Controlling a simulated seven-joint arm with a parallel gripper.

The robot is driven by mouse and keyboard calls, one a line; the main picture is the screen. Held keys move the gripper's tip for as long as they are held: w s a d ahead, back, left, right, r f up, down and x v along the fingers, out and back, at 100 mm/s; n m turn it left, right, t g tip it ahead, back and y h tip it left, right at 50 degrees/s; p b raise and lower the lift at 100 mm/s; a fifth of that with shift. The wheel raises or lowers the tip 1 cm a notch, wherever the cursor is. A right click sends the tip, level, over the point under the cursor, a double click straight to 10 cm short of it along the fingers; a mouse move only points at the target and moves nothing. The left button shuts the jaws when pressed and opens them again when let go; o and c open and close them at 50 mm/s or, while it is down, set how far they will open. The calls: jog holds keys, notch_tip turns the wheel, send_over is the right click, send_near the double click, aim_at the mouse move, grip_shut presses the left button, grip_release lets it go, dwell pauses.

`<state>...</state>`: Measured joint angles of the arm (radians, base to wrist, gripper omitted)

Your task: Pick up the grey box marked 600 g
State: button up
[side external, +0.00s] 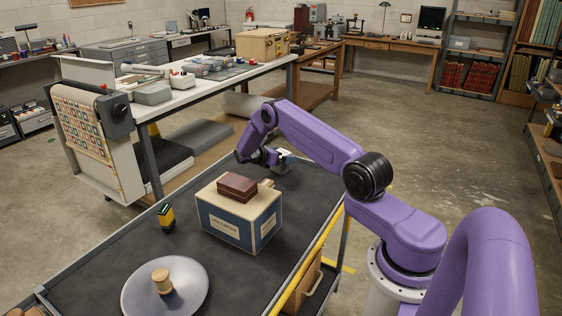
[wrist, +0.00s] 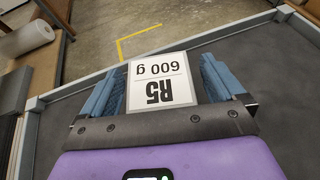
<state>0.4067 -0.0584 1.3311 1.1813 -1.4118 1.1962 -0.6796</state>
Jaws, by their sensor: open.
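The grey box marked 600 g (wrist: 160,76) shows its white label, reading R5 and 600 g, upside down in the wrist view. My gripper (wrist: 163,88) is open, with one blue-padded finger on each side of the box. I cannot tell whether either finger touches it. In the side external view, the grey box (side external: 285,161) stands at the far part of the dark cart top, partly hidden by my gripper (side external: 276,160).
A blue and cream box (side external: 238,225) with a brown case (side external: 237,186) on top stands nearer on the cart top (side external: 110,262). A yellow and black item (side external: 166,217) and a round plate (side external: 190,295) with a wooden spool (side external: 161,280) are also there. A raised rim edges the cart.

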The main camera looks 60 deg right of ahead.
jog(key=shift+r, duration=0.1)
jog(key=c, duration=1.6)
jog(key=shift+o, duration=0.2)
jog(key=shift+w+r, duration=0.1)
